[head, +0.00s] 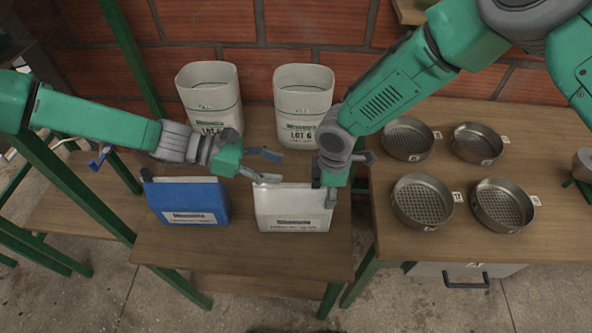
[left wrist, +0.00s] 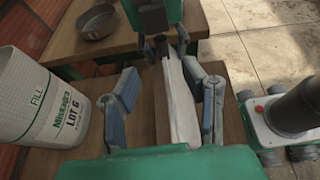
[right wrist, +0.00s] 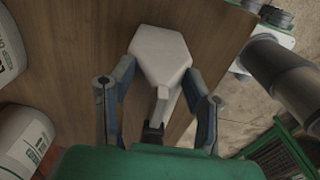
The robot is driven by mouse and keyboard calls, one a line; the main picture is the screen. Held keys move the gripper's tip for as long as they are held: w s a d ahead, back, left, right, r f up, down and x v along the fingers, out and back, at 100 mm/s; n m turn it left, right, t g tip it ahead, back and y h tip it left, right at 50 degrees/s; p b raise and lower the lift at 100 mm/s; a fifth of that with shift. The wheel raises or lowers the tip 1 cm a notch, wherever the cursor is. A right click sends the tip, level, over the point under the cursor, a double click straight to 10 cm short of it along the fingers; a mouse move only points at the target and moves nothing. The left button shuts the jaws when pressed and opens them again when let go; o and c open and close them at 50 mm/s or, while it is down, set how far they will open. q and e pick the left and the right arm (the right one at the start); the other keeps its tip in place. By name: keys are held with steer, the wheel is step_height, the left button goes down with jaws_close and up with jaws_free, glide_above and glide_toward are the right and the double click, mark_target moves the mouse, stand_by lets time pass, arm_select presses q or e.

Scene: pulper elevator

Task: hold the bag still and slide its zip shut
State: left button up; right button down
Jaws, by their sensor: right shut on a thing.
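The white bag (head: 292,210) stands upright on the small wooden table, with a label low on its front. My left gripper (head: 265,167) is open at the bag's upper left. In the left wrist view its fingers (left wrist: 168,98) are apart on both sides of the bag's long narrow top (left wrist: 181,110). My right gripper (head: 326,195) points down at the bag's right end and is shut on the bag. In the right wrist view its fingers (right wrist: 160,85) flank the white bag (right wrist: 160,50). A small dark part (right wrist: 153,130) shows there; I cannot tell whether it is the zip slider.
A blue bag (head: 188,203) stands left of the white one. Two white bins (head: 210,97) and (head: 303,105) stand behind, near the brick wall. Several round metal sieves (head: 422,201) sit on the right table (head: 465,240). The small table's front strip (head: 240,255) is clear.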

mark_target(301, 190)
arm_select(q)
steer(key=shift+v, duration=1.2)
steer(key=c, duration=0.6)
steer(key=shift+s+a+f, duration=0.1)
steer(key=shift+s+a, duration=0.1)
jaws_close()
steer(key=s+a+f+n+t, duration=0.1)
steer(key=s+a+n+t, duration=0.2)
steer(key=a, duration=0.1)
steer(key=shift+h, duration=0.3)
steer(key=x, duration=1.2)
steer(key=shift+s+d+r, duration=0.1)
steer(key=shift+d, duration=0.65)
